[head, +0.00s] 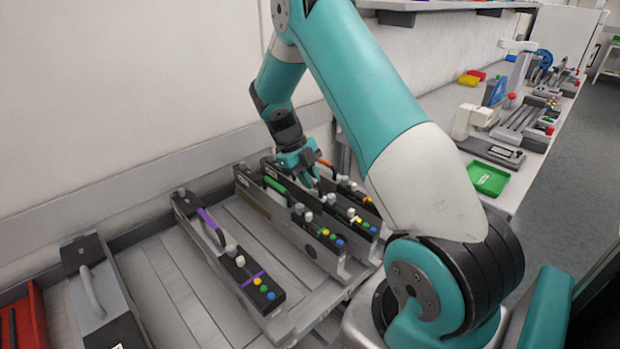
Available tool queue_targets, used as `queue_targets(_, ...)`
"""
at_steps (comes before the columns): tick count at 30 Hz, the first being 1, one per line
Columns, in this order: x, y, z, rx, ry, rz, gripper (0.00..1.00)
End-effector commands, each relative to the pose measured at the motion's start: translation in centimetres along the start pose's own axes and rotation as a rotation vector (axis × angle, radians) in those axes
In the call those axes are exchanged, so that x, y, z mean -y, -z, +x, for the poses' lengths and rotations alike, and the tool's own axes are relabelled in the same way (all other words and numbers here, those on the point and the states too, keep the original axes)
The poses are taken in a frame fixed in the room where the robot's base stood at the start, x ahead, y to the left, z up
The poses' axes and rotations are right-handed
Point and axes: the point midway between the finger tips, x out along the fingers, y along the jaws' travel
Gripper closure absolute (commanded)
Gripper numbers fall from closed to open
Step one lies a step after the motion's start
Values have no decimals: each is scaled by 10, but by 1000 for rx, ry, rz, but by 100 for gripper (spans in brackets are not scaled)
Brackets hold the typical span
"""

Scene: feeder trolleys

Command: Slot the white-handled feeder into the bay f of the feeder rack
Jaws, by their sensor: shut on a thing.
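My gripper (306,174) is low over the right part of the feeder rack (170,270), between the green-handled feeder (318,238) and the orange-handled feeder (352,188). It is shut on a feeder (354,217) there, whose front end shows several coloured dots. That feeder's handle is mostly hidden by my gripper. It looks like the white-handled one, but I cannot be sure of the colour. Whether it is fully seated cannot be told. Bay letters are not readable.
A purple-handled feeder (228,252) stands to the left, with empty slots between it and the green-handled one. A grey box with a pale handle (92,290) and a red bin (22,315) are at far left. The wall is close behind. A bench with a green tray (488,178) is at right.

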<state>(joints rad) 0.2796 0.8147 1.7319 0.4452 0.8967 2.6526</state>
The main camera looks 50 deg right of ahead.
Motion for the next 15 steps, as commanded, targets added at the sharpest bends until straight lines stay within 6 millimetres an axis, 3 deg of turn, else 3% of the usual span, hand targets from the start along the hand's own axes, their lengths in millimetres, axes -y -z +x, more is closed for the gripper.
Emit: queue_targets(15, 0, -8, -4, 5, 2, 2, 100)
